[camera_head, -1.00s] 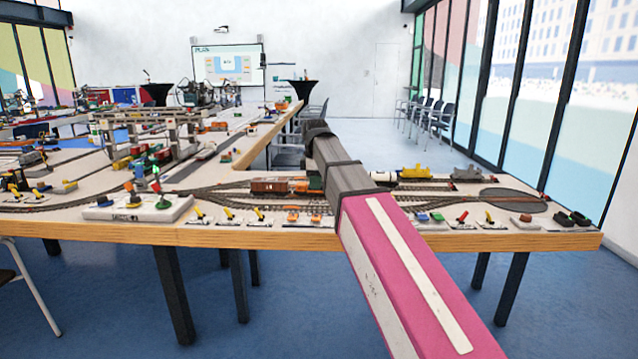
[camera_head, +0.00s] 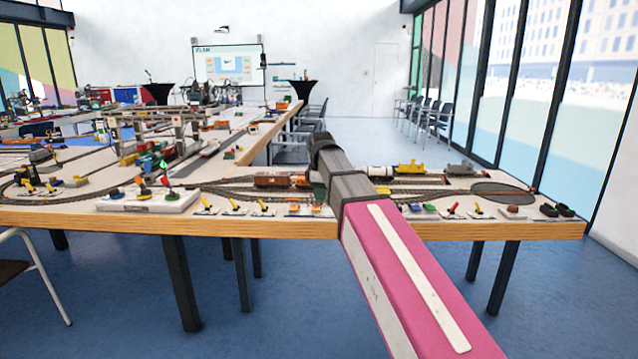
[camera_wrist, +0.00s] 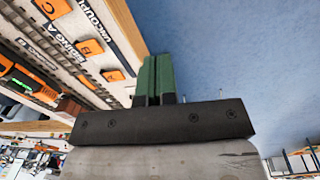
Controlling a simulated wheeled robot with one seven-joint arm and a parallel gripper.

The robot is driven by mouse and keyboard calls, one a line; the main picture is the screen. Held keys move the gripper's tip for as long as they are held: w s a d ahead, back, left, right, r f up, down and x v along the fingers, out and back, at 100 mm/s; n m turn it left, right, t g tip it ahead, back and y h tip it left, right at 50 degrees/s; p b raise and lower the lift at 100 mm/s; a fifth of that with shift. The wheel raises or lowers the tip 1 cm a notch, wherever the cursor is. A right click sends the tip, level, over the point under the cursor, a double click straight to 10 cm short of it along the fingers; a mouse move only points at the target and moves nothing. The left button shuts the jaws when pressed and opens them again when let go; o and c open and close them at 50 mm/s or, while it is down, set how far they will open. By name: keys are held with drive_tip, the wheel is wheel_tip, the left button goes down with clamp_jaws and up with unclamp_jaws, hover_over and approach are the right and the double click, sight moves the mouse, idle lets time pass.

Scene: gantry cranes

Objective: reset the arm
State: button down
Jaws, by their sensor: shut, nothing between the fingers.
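My arm, pink and dark grey, reaches forward from the lower right over the front edge of the model railway table (camera_head: 290,228) in the head view. Its far end hides part of the tracks, and my gripper's fingers are hidden there. In the wrist view my gripper (camera_wrist: 153,97) shows two green fingers pressed together with nothing between them. The fingers are beside the wooden table edge, over the blue floor, apart from the pieces on the table.
On the table are a brown wagon (camera_head: 272,180), a yellow locomotive (camera_head: 412,168), a white control board (camera_head: 148,200) and several small levers. Gantry cranes (camera_head: 155,120) stand at the left. A chair (camera_head: 30,270) is at the lower left. The blue floor in front is clear.

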drive_tip(key=s+d+f+m, duration=0.5)
drive_tip(key=s+d+f, duration=0.1)
drive_tip(key=f, duration=0.5)
drive_tip(key=s+d+f+m, duration=0.5)
drive_tip(key=s+d+f, duration=0.1)
drive_tip(key=f, duration=0.6)
drive_tip(key=s+d+f+m, duration=0.6)
drive_tip(key=f, duration=0.5)
drive_tip(key=shift+s+d+f+g, duration=0.15)
drive_tip(key=shift+s+d+g, duration=0.1)
drive_tip(key=shift+g, duration=0.15)
